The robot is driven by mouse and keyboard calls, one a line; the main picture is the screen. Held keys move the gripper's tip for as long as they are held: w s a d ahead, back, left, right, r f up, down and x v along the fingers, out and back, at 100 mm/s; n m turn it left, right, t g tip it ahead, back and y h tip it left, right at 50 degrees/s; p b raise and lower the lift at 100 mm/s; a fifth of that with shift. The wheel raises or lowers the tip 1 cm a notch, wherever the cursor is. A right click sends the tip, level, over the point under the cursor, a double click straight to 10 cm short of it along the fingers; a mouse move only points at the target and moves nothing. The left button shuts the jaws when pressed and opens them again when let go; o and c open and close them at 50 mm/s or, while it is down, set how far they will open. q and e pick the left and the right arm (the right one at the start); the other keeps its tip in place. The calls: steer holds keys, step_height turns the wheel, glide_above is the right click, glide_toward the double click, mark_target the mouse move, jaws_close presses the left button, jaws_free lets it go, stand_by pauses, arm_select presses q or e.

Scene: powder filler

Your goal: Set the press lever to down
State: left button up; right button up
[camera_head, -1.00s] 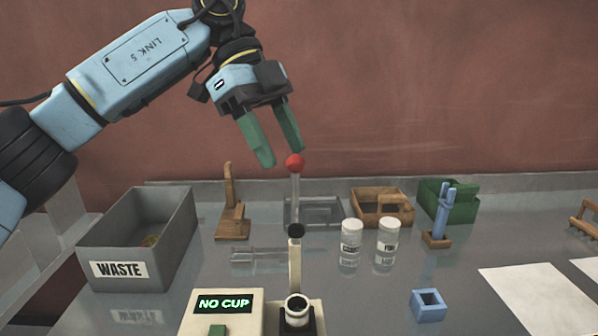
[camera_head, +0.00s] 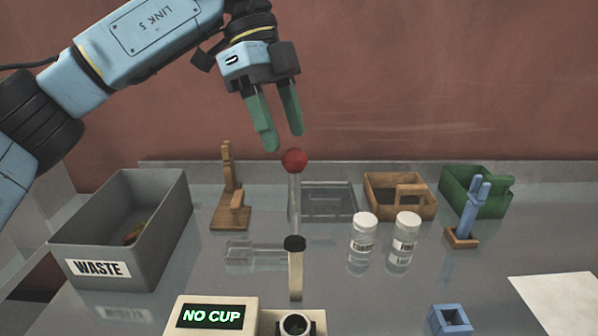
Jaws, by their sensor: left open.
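The press lever is an upright pale rod (camera_head: 294,200) with a red ball knob (camera_head: 294,160) on top. It stands up behind the powder filler (camera_head: 255,318), whose display reads "NO CUP". My left gripper (camera_head: 284,142) has green fingers pointing down. It is open and empty, with its fingertips just above and slightly left of the red knob in the picture. I cannot tell whether the fingers touch the knob; they appear apart from it. My right gripper is out of view. The filler's lower front is cut off by the frame edge.
A grey WASTE bin (camera_head: 120,215) stands at left, beside a wooden stand (camera_head: 232,205).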

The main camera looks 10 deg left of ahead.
mark_target(299, 173)
arm_select(q)
steer(key=x, duration=0.7)
steer(key=shift+w+d+f, duration=0.1)
steer(key=shift+w+f, duration=0.1)
steer(key=shift+f, duration=0.15)
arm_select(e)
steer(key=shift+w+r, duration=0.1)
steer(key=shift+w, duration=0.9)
arm_select(q)
steer(key=shift+c, duration=0.3)
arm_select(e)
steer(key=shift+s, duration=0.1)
arm_select(q)
steer(key=shift+c, duration=1.2)
jaws_close()
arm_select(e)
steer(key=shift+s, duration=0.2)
